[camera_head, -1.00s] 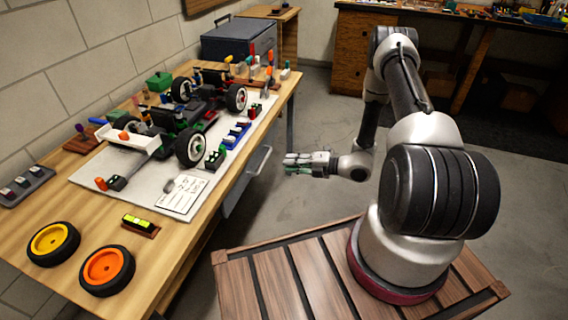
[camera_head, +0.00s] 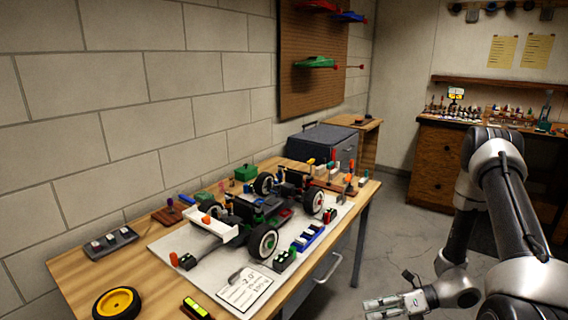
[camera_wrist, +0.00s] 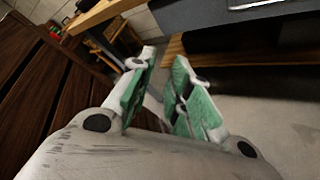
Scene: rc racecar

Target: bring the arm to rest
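My arm (camera_head: 508,205) stands at the right of the head view, beside the workbench, with its forearm bent down. My gripper (camera_head: 372,309) is at the bottom of the head view, off the bench's right side and over the grey floor. It points left toward the bench. In the wrist view, the two green-padded fingers of my gripper (camera_wrist: 163,78) are apart with a gap between them. Nothing is held there. The arm's base is out of the head view.
The wooden workbench (camera_head: 80,262) carries an RC car (camera_head: 265,210) on a white sheet, a yellow wheel (camera_head: 117,303) and small parts. A grey toolbox (camera_head: 322,143) stands at its far end. A drawer cabinet (camera_head: 437,165) stands at the back. Floor between is clear.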

